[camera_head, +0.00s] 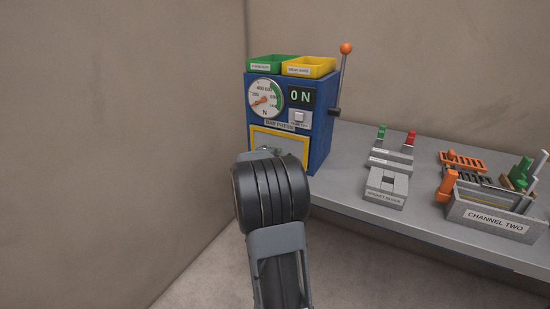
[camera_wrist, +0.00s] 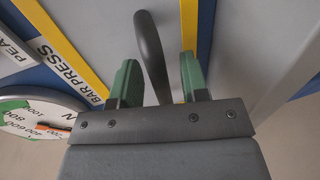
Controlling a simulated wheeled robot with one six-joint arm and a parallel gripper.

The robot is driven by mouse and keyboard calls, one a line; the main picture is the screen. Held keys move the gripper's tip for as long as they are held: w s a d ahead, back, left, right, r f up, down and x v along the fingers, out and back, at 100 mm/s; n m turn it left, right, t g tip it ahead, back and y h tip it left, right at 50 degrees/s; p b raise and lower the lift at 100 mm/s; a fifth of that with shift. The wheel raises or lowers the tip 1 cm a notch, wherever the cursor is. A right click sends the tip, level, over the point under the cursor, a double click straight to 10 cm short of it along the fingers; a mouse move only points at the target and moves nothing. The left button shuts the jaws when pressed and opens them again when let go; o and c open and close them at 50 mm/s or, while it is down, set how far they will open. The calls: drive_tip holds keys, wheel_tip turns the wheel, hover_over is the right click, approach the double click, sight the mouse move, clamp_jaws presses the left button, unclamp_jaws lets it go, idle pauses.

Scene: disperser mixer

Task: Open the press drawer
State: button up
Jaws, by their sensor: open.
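The blue bar press (camera_head: 323,125) stands against the back wall at the left end of the bench. Its yellow-framed grey drawer front (camera_head: 285,135) is low on the face, partly hidden by my arm, and looks closed. In the wrist view the grey drawer front (camera_wrist: 100,25) carries a dark curved handle (camera_wrist: 149,45). My gripper (camera_wrist: 159,68) is open, with one green finger on each side of the handle. I cannot tell whether either finger touches it. In the head view my arm hides most of the gripper and the handle.
Green (camera_head: 272,64) and yellow (camera_head: 309,67) trays sit on the press. An orange-knobbed lever (camera_head: 343,75) rises at its right side. Grey blocks (camera_head: 387,187) and a Channel Two box (camera_head: 492,219) stand farther right. A wall is close on the left.

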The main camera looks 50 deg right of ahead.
drive_tip(key=shift+d, duration=0.1)
drive_tip(key=shift+c, duration=0.3)
clamp_jaws()
